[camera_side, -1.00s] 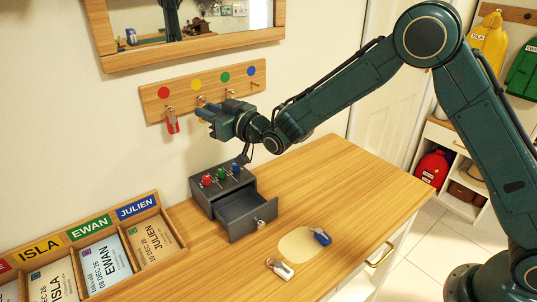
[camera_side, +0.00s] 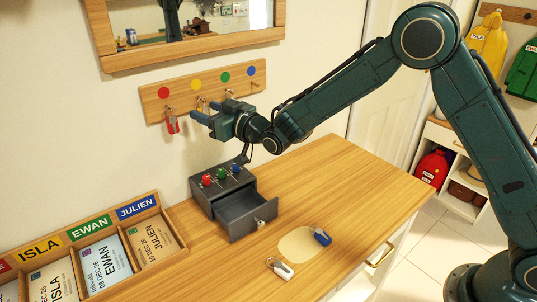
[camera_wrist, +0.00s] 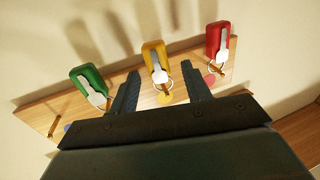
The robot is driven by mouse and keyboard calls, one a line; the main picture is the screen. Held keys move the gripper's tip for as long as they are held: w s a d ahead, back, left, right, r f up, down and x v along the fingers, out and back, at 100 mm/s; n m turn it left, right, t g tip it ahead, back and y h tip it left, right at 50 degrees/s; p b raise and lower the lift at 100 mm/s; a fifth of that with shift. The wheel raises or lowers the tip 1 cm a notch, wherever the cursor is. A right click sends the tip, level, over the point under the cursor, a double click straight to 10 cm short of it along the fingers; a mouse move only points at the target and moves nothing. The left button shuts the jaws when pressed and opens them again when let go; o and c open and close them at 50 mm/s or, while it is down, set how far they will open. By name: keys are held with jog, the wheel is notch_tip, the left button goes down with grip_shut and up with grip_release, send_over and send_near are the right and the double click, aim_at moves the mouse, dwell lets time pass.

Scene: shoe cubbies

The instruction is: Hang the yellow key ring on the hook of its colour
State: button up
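The yellow key ring (camera_wrist: 155,55), with a yellow tag and silver key, hangs from the peg by the yellow dot (camera_wrist: 165,98) in the wrist view. In the side view the yellow dot (camera_side: 195,85) is clear, but the yellow key ring (camera_side: 200,103) is mostly hidden by my fingers. My gripper (camera_side: 202,110) is in front of the wooden hook board (camera_side: 158,91). In the wrist view my gripper's fingers (camera_wrist: 160,67) are spread, one on each side of the yellow key ring, with visible gaps to it.
Red (camera_wrist: 217,40) and green (camera_wrist: 88,80) key rings hang on either side. The blue-dot peg (camera_side: 254,84) is bare. Below, a grey box (camera_side: 240,212) has its drawer open. A blue-tagged key (camera_side: 321,236) and a white-tagged key (camera_side: 282,268) lie on the counter.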

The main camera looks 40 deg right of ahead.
jog(key=shift+s, duration=0.1)
jog(key=v, duration=1.3)
jog(key=shift+s, duration=0.3)
jog(key=shift+d, duration=0.2)
jog(key=s+d+r+m+g+h, duration=0.3)
jog(key=s+d+r+g+h, duration=0.15)
jog(key=s+d, duration=0.6)
jog(key=s+d+g, duration=0.2)
jog(key=s+g, duration=0.1)
jog(key=s, duration=0.8)
jog(key=s+d+g, duration=0.3)
jog(key=s+g, duration=0.1)
jog(key=s, duration=0.7)
jog(key=shift+s, duration=0.3)
